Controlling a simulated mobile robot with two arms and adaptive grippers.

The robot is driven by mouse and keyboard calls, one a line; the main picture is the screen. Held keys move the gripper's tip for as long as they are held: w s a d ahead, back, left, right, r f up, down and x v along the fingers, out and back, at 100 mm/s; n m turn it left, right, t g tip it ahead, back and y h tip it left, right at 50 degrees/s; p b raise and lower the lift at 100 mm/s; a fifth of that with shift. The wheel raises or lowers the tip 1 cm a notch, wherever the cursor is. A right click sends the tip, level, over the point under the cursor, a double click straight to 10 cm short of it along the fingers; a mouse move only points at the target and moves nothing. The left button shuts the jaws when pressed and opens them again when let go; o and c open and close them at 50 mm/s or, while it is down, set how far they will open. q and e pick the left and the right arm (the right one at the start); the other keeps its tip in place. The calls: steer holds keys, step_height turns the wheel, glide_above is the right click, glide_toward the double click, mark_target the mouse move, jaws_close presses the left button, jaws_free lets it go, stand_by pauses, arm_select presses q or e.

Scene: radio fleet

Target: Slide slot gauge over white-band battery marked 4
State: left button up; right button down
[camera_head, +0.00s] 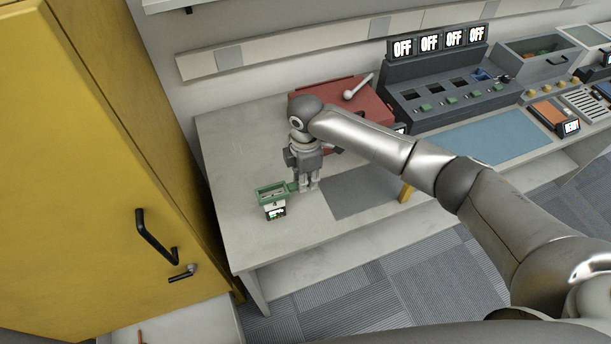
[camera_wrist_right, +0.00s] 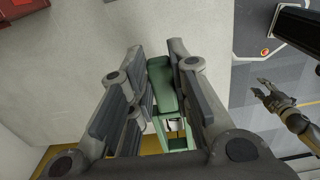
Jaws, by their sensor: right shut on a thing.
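The green slot gauge (camera_head: 264,190) is a small open frame with a handle, near the left part of the grey table. My right gripper (camera_head: 306,187) is shut on its handle, just right of the frame. In the right wrist view the gauge's green handle (camera_wrist_right: 162,85) lies between the fingers. A small block with a black face and white marks (camera_head: 276,212) shows directly below the frame; the marks are too small to read. Whether the frame is around a battery or above it, I cannot tell. My left gripper (camera_wrist_right: 262,92) shows in the right wrist view, fingers apart, away from the table.
A red case (camera_head: 340,92) lies behind my right gripper. A grey mat (camera_head: 360,194) is to its right. A grey console (camera_head: 450,90) with several OFF signs and a blue mat (camera_head: 490,137) stand farther right. A yellow cabinet (camera_head: 90,150) rises at left.

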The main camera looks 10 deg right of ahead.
steer(key=shift+f+b, duration=0.85)
steer(key=shift+f, duration=1.05)
stand_by(1.8)
steer(key=shift+r, duration=0.25)
stand_by(0.6)
steer(key=shift+r+p, duration=2.75)
steer(key=shift+p, duration=0.15)
